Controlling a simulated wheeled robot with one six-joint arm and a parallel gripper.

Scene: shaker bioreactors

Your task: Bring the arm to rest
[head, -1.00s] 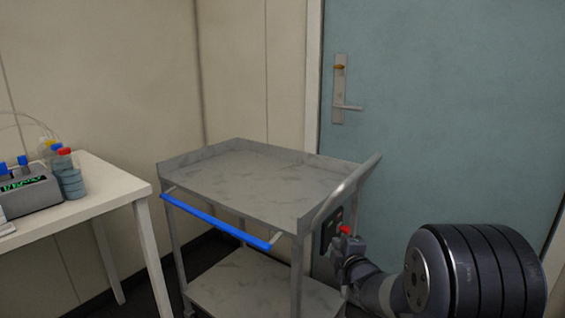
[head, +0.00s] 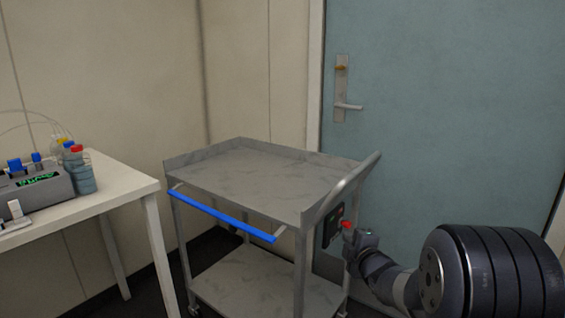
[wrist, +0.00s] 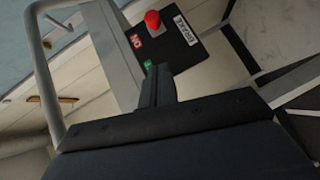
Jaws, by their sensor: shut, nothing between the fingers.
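My gripper (head: 359,240) shows at the lower right of the head view, beside the right side of a grey cart. In the wrist view my gripper (wrist: 157,82) has its dark fingers together, with nothing between them. The arm is bent and reaches in from the right edge. A red button (head: 347,225) on the cart's dark control panel (head: 333,225) is close to the fingertips. The wrist view also shows the red button (wrist: 152,20) and the panel (wrist: 180,50) beyond the fingers. I cannot tell the exact gap.
The two-shelf cart (head: 265,172) has an empty top and a blue bar (head: 222,215). A white table (head: 120,185) at left bears a grey device (head: 38,183) and capped bottles (head: 84,180). A closed blue-green door (head: 450,120) stands behind.

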